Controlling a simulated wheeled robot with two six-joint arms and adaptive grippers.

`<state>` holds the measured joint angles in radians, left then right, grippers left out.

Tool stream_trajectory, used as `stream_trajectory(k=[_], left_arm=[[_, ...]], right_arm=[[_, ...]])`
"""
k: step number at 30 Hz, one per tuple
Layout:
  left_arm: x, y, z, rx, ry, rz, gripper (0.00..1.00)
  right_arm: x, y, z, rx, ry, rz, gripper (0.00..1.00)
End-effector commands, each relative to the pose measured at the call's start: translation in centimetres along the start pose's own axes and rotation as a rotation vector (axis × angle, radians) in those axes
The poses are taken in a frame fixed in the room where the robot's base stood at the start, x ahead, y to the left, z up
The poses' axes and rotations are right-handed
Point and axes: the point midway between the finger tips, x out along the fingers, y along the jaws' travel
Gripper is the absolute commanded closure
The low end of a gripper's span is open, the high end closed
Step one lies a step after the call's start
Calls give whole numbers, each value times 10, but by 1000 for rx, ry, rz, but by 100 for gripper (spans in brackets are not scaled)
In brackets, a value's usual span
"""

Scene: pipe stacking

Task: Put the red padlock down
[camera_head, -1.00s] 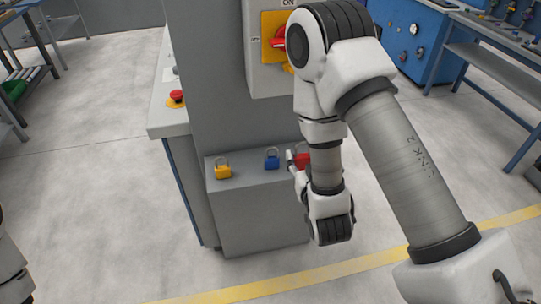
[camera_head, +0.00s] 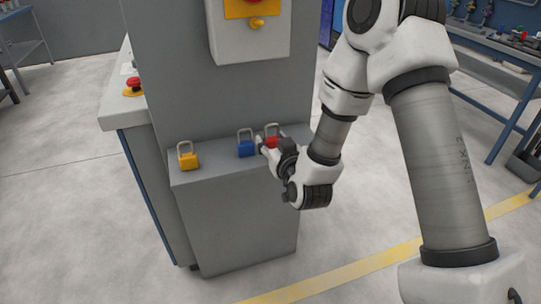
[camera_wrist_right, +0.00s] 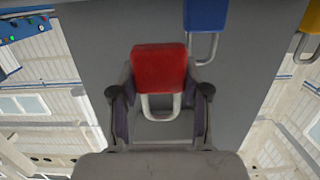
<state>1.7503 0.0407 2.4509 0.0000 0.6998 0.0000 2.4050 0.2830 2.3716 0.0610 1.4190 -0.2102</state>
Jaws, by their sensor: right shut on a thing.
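The red padlock (camera_head: 272,140) is at the right end of the grey box's top in the head view, with its metal shackle up. My right gripper (camera_head: 262,147) is at it, partly covering it. In the right wrist view the red padlock (camera_wrist_right: 160,68) is between the two fingers of my right gripper (camera_wrist_right: 161,100), which is shut on it. I cannot tell whether its base touches the box top. My left gripper is not in view.
A blue padlock (camera_head: 246,149) stands just left of the red one, and a yellow padlock (camera_head: 188,160) farther left, both on the grey box (camera_head: 240,215). A grey cabinet (camera_head: 180,80) with a yellow-backed switch (camera_head: 247,8) rises behind.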

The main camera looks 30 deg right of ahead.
Motion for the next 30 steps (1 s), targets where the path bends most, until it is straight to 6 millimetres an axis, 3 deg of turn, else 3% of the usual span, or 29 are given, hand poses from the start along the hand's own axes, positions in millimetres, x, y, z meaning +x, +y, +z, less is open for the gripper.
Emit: stream_trajectory(k=[3,7,15,25,26,27,30], left_arm=[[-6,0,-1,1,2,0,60],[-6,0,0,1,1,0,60],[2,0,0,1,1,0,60],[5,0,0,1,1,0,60],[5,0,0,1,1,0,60],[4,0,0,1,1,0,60],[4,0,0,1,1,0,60]], right_arm=[[27,9,-6,2,3,3,91],[43,13,-5,1,0,1,91],[51,14,30,-2,-2,0,91],[51,14,34,0,0,0,91],[51,14,34,0,0,0,50],[51,14,33,0,0,0,43],[51,14,33,0,0,0,43]])
